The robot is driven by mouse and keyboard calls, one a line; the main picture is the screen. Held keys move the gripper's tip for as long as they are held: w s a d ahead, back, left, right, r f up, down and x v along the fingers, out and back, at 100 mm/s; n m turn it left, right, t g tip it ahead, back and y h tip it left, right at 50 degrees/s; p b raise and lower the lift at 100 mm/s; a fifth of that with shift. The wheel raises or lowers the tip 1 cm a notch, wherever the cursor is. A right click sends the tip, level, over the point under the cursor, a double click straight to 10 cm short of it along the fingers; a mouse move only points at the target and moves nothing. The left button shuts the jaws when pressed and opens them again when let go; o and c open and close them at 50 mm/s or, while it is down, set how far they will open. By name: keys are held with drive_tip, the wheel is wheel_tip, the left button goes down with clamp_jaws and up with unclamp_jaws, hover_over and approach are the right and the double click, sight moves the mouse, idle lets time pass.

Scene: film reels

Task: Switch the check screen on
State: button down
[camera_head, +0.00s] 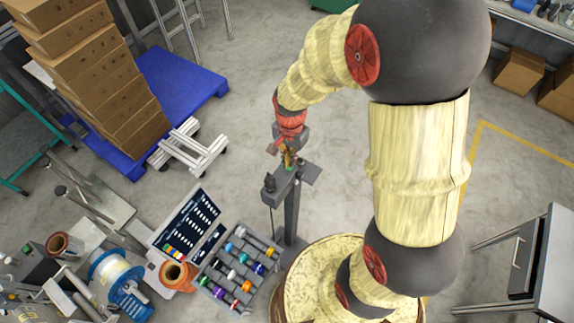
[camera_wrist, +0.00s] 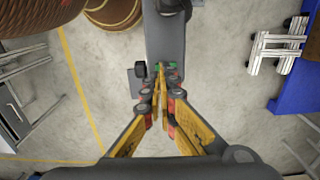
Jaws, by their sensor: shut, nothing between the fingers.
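My gripper (camera_head: 289,162) is shut and empty, and its tips are at the top of a grey stand (camera_head: 291,212). In the wrist view its yellow fingers (camera_wrist: 160,70) meet over the grey stand (camera_wrist: 166,35), with small green spots beside the tips. I cannot tell whether the tips touch it. A small grey plate (camera_head: 311,173) juts from the right of the stand's top and a dark knob-like part (camera_head: 270,183) from its left. No lit screen shows, and I cannot tell which part is the check screen or its switch.
A grey tray of coloured reels and rods (camera_head: 238,268), a dark case (camera_head: 187,222) and an orange spool (camera_head: 176,276) are at lower left. Stacked cartons (camera_head: 100,80) stand on a blue pallet (camera_head: 185,85). A table (camera_head: 555,265) is at right.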

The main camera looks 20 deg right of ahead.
drive_tip(key=shift+f+b, duration=0.85)
drive_tip(key=shift+f, duration=0.35)
idle(0.8)
drive_tip(key=shift+r, duration=0.15)
drive_tip(key=shift+r+p, duration=2.5)
drive_tip(key=shift+r, duration=0.95)
